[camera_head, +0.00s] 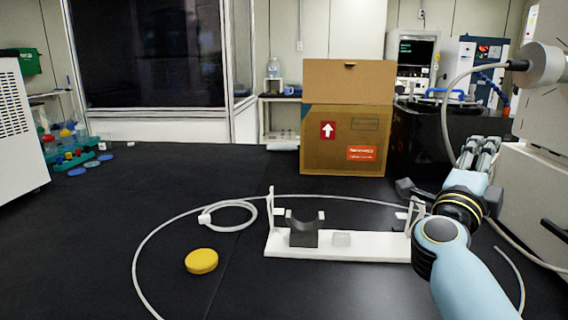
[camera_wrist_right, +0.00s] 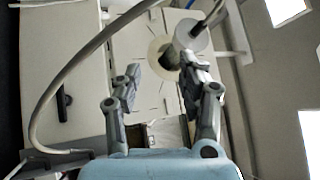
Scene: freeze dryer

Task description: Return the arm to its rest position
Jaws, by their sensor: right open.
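My right arm comes in from the lower right of the head view, light blue with dark joints. My right gripper (camera_head: 484,150) is raised at the right side, beside the white machine, its fingers pointing up and away. In the right wrist view the two grey fingers of the gripper (camera_wrist_right: 162,72) are apart, with nothing held between them. Beyond them is a round white fitting (camera_wrist_right: 192,36) on the machine, with a pale hose (camera_wrist_right: 72,68) curving past on the left. My left gripper is not in view.
A white stand (camera_head: 340,246) with a dark cradle lies on the black table (camera_head: 90,250), below and left of my right gripper. A yellow disc (camera_head: 201,261) and a looped white tube (camera_head: 150,236) lie nearby. A cardboard box (camera_head: 345,135) stands behind. The white machine (camera_head: 525,190) is close on the right.

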